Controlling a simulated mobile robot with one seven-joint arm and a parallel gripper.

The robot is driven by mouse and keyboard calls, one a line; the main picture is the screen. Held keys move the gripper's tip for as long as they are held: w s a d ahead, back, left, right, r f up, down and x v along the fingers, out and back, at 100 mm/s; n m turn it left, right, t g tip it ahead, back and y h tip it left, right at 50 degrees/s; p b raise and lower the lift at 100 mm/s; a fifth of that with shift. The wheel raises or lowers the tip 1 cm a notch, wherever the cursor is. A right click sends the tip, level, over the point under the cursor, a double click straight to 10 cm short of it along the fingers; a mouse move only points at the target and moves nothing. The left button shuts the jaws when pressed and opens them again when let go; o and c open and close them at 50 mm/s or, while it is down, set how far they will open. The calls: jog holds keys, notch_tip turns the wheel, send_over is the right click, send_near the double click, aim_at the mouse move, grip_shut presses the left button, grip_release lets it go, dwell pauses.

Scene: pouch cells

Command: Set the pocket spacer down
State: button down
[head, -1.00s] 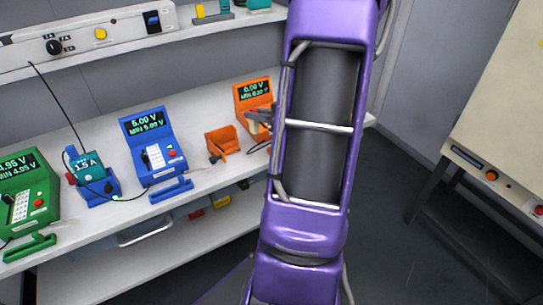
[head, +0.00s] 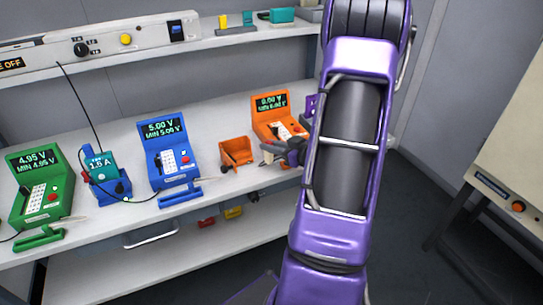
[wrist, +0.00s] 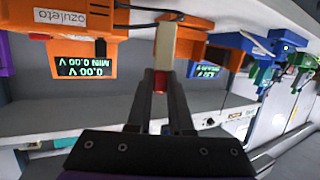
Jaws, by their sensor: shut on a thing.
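My gripper (wrist: 160,80) is shut on a small part with a red piece between the fingertips. A pale cream block (wrist: 166,45) extends beyond the tips; I take both as the pocket spacer, though I cannot tell if they are one piece. The cream block overlaps the orange holder (wrist: 222,52) in the upside-down wrist view; contact is unclear. In the head view my gripper (head: 268,153) is low, between the orange holder (head: 236,153) and the orange tester (head: 278,117). The spacer cannot be made out there.
The orange tester also shows in the wrist view (wrist: 85,50), reading 0.00 V. Left along the white bench (head: 110,215) stand a blue tester (head: 168,155), a blue cradle with a teal unit (head: 100,168) and a green tester (head: 38,185). A shelf (head: 230,38) runs above.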

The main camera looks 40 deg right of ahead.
aim_at(271, 163)
jog(key=shift+f, duration=1.45)
jog(key=shift+f+b, duration=0.15)
jog(key=shift+b, duration=0.2)
jog(key=c, duration=0.8)
grip_release()
jog(key=shift+r, duration=0.2)
jog(key=shift+s+d+r, duration=0.1)
jog(key=shift+s, duration=0.2)
jog(key=p+v, duration=0.1)
jog(key=v, duration=1)
jog(key=shift+s, duration=0.25)
